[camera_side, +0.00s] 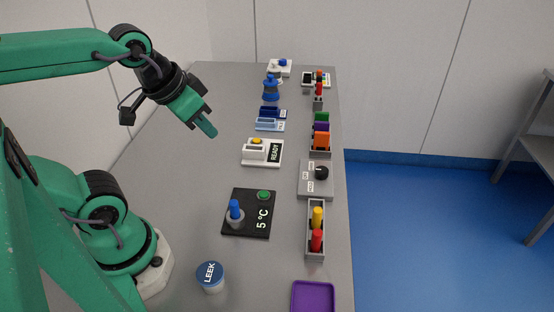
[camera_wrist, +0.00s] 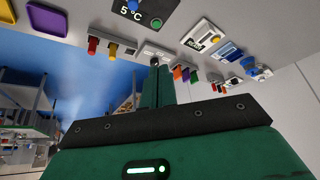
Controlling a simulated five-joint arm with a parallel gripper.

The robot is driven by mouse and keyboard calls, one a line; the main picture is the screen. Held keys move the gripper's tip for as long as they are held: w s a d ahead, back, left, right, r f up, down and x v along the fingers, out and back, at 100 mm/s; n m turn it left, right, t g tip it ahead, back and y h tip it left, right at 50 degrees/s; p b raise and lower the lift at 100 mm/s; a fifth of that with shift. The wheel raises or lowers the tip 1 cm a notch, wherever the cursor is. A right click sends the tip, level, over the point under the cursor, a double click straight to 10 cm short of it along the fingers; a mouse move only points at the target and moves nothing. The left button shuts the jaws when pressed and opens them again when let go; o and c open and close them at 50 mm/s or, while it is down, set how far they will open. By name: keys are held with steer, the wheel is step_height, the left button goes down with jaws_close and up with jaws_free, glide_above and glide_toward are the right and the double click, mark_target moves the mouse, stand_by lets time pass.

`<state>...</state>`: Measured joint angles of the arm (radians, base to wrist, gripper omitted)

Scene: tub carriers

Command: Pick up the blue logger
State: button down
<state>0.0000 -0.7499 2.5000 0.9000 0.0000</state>
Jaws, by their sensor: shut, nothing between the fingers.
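The blue logger (camera_side: 235,210) stands upright in a round grey holder on a black panel (camera_side: 262,197) reading "5 °C", beside a green button. In the wrist view part of the blue logger (camera_wrist: 133,5) shows at the top edge, cut off by the frame. My gripper (camera_side: 209,131) is shut and empty, raised above the table, farther back than the black panel. In the wrist view its closed fingers (camera_wrist: 157,72) point away from the camera, with nothing held.
A grey rack (camera_side: 308,250) holds a red and a yellow piece. A knob box (camera_side: 310,189), a white READY device (camera_side: 250,163) and another rack with orange, purple and green pieces stand behind. A LEEK tub (camera_side: 210,274) and purple tray (camera_side: 313,285) are in front.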

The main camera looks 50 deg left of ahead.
steer(key=c, duration=1.2)
jaws_free()
steer(key=n+g, duration=0.3)
steer(key=g, duration=0.2)
glide_above(234, 201)
step_height(234, 201, down, 10)
steer(key=shift+a+f, duration=0.15)
steer(key=shift+f, duration=0.1)
steer(key=shift+d+f+g, duration=0.25)
steer(key=shift+f+g, duration=0.05)
steer(key=shift+f, duration=0.5)
steer(key=shift+f, duration=1.3)
